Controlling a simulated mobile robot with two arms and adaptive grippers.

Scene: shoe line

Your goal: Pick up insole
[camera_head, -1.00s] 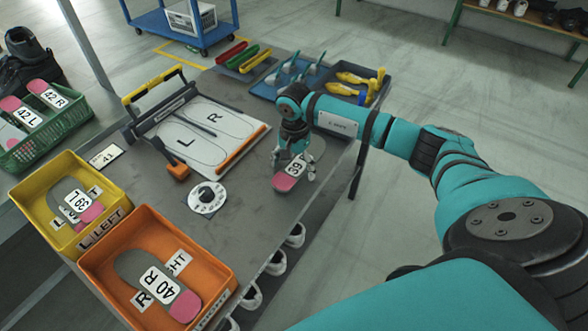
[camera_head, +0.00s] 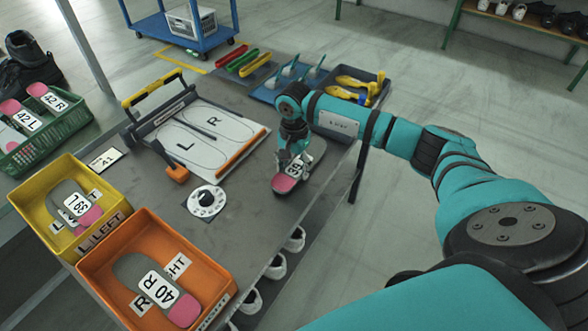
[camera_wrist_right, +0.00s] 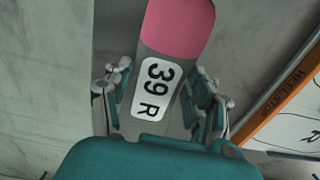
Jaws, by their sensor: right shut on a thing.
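The insole (camera_head: 287,182) is grey with a pink end and a white "39 R" label, read in the wrist view (camera_wrist_right: 155,88). It lies on or just above the grey table near its right edge; I cannot tell if it is lifted. My right gripper (camera_head: 293,164) reaches down over its middle. In the wrist view my right gripper (camera_wrist_right: 163,92) has a finger on each long side of the insole and is shut on it. Its far end is partly hidden by the gripper. My left gripper is not in view.
A board marked L and R (camera_head: 203,140) with an orange heel stop lies left of the gripper. A round white dial (camera_head: 205,203) is nearby. A yellow bin (camera_head: 35,183) and an orange bin (camera_head: 215,262), each with an insole, stand front left. A blue tool tray (camera_head: 262,95) is behind.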

